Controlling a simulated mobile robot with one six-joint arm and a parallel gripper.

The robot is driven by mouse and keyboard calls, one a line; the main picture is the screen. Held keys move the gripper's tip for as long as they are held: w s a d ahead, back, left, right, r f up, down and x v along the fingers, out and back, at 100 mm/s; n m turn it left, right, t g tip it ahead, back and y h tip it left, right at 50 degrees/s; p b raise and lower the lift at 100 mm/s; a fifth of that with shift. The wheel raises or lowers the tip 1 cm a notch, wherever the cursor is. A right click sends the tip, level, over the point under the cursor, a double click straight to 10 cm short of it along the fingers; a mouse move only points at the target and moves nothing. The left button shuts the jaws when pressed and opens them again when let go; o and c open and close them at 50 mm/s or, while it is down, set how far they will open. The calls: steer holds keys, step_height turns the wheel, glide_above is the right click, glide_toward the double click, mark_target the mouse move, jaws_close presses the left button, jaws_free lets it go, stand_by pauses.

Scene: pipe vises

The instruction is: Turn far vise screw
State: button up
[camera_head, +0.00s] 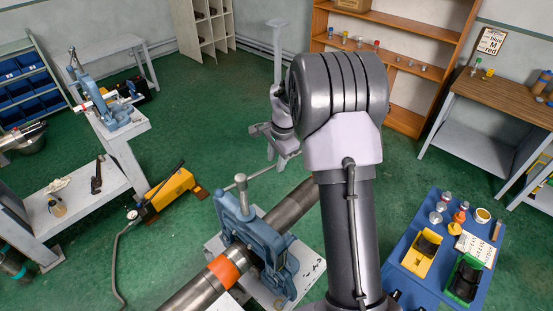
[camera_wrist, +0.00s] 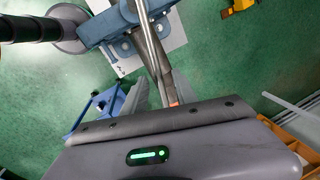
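Two blue pipe vises show in the head view. The farther vise (camera_head: 112,108) stands on a pale bench at the left, with a pipe through it; its screw is too small to make out well. The nearer vise (camera_head: 255,245) holds a thick steel pipe (camera_head: 290,208) with an orange band, and its screw with a handle rises at the top. The nearer vise also shows in the wrist view (camera_wrist: 128,32). My gripper (camera_wrist: 150,90) appears open and empty, its two pale fingers apart in the wrist view. It is well to the right of the farther vise.
A yellow pipe tool (camera_head: 170,190) with a hose lies on the floor between the vises. A blue table (camera_head: 408,272) with bins stands at the right. An orange shelf (camera_head: 405,115) is at the back. Green floor is open between benches.

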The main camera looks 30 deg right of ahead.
steer(key=shift+s, duration=0.1)
jaws_close()
stand_by(1.2)
